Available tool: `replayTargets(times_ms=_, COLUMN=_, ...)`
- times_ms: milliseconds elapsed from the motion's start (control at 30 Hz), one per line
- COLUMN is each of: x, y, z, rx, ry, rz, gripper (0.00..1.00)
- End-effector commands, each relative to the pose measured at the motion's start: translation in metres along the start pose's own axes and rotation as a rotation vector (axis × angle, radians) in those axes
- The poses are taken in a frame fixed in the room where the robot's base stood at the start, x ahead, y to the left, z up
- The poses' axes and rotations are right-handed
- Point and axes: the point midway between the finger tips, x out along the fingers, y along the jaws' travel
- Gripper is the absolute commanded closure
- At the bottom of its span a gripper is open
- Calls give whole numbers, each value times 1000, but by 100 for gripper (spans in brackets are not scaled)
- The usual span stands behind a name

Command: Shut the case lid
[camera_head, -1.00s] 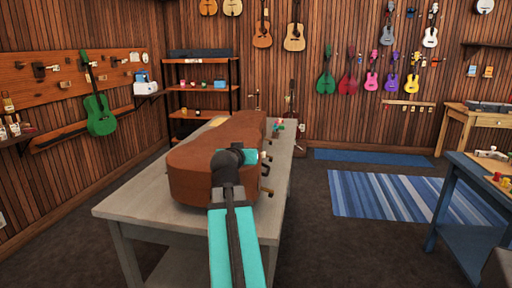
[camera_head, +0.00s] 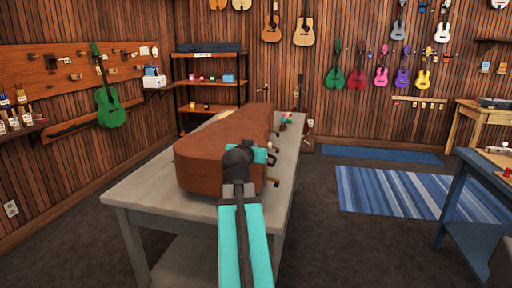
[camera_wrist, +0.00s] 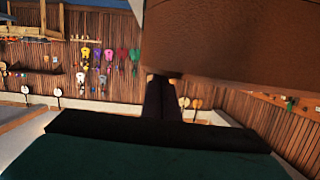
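The brown instrument case (camera_head: 215,150) lies on the grey table (camera_head: 150,190), its wide end toward me. Its lid looks lowered, but I cannot tell whether it is fully shut. Latches show along its right side. My gripper is hidden behind my wrist in the head view, at the case's near right end. In the wrist view my gripper (camera_wrist: 161,82) shows as two dark fingers side by side, seemingly shut with nothing between them. The brown case (camera_wrist: 235,40) fills the upper right there, close to the fingertips. I cannot tell whether they touch.
A blue table (camera_head: 480,180) stands at the right, with a striped blue rug (camera_head: 390,193) on the floor between. A dark shelf (camera_head: 208,85) stands behind the grey table. A green ukulele (camera_head: 110,105) hangs on the left wall.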

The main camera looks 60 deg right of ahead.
Motion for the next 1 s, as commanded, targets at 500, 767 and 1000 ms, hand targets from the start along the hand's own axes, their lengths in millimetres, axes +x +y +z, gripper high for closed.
replayTargets(times_ms=500, x=-12, y=-4, z=-42, rx=0, ry=-1, rz=-1, gripper=100)
replayTargets(times_ms=767, x=-42, y=-5, z=-38, rx=-1, ry=2, rz=-3, gripper=100)
replayTargets(times_ms=1000, x=-66, y=-6, z=-37, rx=0, ry=3, rz=-5, gripper=100)
